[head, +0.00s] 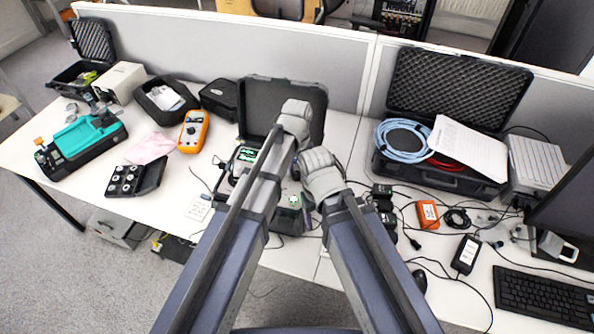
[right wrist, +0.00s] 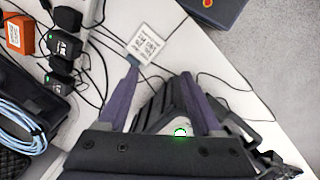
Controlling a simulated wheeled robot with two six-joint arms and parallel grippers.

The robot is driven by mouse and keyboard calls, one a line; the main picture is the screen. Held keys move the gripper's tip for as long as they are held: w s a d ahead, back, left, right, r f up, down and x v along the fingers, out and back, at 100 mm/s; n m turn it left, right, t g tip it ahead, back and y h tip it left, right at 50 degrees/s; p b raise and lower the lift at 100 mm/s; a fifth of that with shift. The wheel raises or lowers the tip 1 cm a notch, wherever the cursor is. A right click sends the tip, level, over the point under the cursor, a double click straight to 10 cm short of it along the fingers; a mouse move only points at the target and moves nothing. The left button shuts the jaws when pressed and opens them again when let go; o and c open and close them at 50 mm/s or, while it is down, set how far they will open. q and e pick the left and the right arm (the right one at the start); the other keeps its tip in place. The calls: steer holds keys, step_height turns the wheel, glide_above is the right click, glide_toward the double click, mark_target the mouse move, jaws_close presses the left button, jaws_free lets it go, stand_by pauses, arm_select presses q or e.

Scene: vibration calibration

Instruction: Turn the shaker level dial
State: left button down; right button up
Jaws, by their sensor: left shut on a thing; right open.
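The shaker unit (head: 290,218) sits on the white table in front of an open black case. It has a small green-lit screen (head: 247,155) and a green-lit round part, which also shows in the right wrist view (right wrist: 180,132). I cannot tell whether this round part is the level dial. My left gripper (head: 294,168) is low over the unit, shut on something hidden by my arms. My right gripper (right wrist: 160,72) is open, its two purple fingers spread beside the unit with nothing held between them. My right wrist hides its fingertips in the head view.
An orange multimeter (head: 193,132) and a teal device (head: 84,140) stand to the left. To the right are an open case with blue cable (head: 402,137), an orange box (head: 427,214), black adapters and a keyboard (head: 545,296). Loose wires cross the tabletop around the unit.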

mark_target(297, 174)
arm_select(q)
steer(key=shift+m, duration=0.9)
steer(key=c, duration=0.5)
jaws_free()
steer(key=shift+r, duration=0.1)
step_height(297, 174, up, 8)
steer(key=p, duration=0.8)
steer(key=shift+f, duration=0.2)
